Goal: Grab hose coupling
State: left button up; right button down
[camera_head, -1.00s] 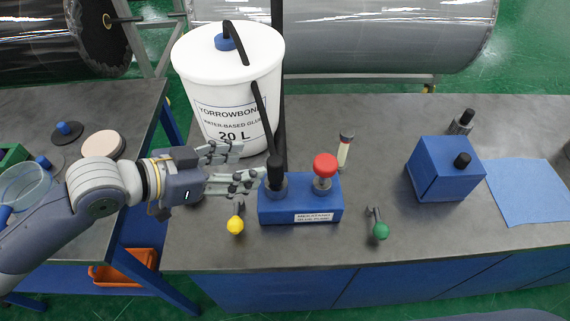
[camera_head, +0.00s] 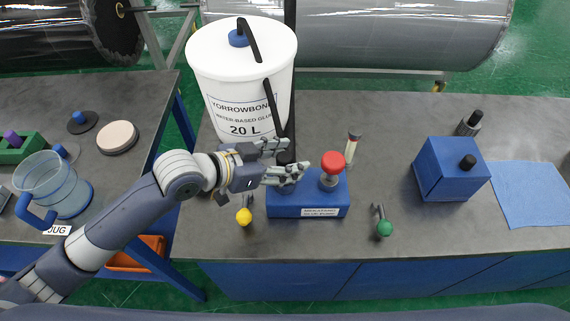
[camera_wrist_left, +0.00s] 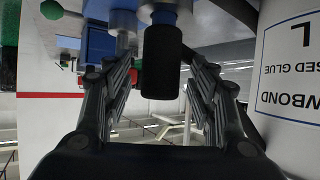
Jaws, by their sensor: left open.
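A black coupling (camera_head: 286,159) stands upright at the left end of the blue glue pump block (camera_head: 310,203), with a black hose (camera_head: 276,115) by it. My left gripper (camera_head: 292,157) is open at the coupling, and its fingers partly hide it. In the left wrist view, the black grip of the coupling (camera_wrist_left: 161,62) stands between the two spread fingers, with a gap on each side. My right gripper is in neither view.
A white glue bucket (camera_head: 235,75) stands close behind the gripper. A red knob (camera_head: 331,163) is just right of it. Yellow (camera_head: 244,216) and green (camera_head: 384,228) handles sit in front. A blue box (camera_head: 450,171) stands further right, and a clear jug (camera_head: 55,187) is on the left table.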

pick_arm(q)
jog(key=c, duration=0.3)
jog(key=shift+a, duration=0.1)
jog(key=c, duration=1)
grip_shut()
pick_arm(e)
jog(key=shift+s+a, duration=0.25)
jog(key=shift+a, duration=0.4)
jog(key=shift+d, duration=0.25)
